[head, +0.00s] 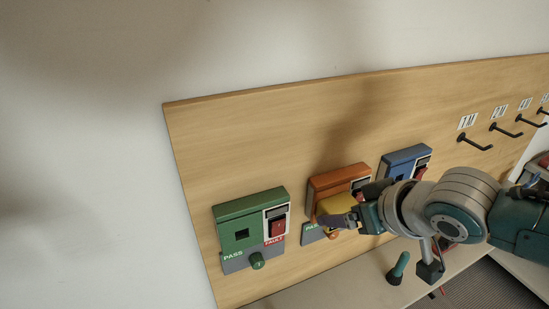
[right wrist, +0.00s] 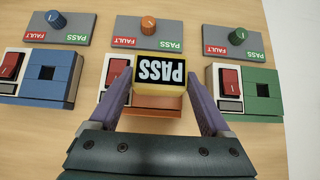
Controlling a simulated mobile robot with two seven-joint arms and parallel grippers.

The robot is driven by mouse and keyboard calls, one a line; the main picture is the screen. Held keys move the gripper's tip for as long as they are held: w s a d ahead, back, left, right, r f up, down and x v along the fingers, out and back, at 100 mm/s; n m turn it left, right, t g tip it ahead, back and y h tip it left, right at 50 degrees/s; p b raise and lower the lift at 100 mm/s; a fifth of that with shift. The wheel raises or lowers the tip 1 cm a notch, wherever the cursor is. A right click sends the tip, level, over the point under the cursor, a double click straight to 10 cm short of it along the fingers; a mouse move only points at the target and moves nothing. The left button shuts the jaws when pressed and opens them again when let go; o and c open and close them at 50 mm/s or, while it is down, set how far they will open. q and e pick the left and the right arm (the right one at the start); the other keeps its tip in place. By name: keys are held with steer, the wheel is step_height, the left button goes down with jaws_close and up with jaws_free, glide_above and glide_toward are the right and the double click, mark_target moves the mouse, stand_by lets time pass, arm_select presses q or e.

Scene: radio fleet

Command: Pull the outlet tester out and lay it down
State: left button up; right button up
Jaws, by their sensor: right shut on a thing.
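The outlet tester (head: 338,203) is a small yellow block in front of the orange outlet box (head: 325,184) on the board. In the right wrist view the tester (right wrist: 160,72) shows a black face with white PASS lettering, upside down. My right gripper (head: 343,213) is shut on it, one finger on each side; both fingers show in the right wrist view (right wrist: 159,80). The tester hides the orange box's socket, so I cannot tell whether its prongs are in. My left gripper is not in view.
A green outlet box (head: 235,208) and a blue one (head: 400,160) flank the orange box, each with a red switch and a knob plate. Black hooks (head: 478,144) are at the right. Below, a bench (head: 345,285) holds a teal-handled item (head: 398,268).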

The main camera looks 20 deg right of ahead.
jaws_close()
steer(key=shift+s+p, duration=0.7)
steer(key=shift+s, duration=0.2)
steer(key=shift+s+d, duration=0.1)
steer(key=shift+s, duration=0.3)
stand_by(0.5)
steer(key=s+p, duration=0.2)
steer(key=s, duration=0.1)
steer(key=shift+s+d+p, duration=0.15)
steer(key=shift+s+p, duration=0.05)
steer(key=shift+p, duration=0.2)
stand_by(0.7)
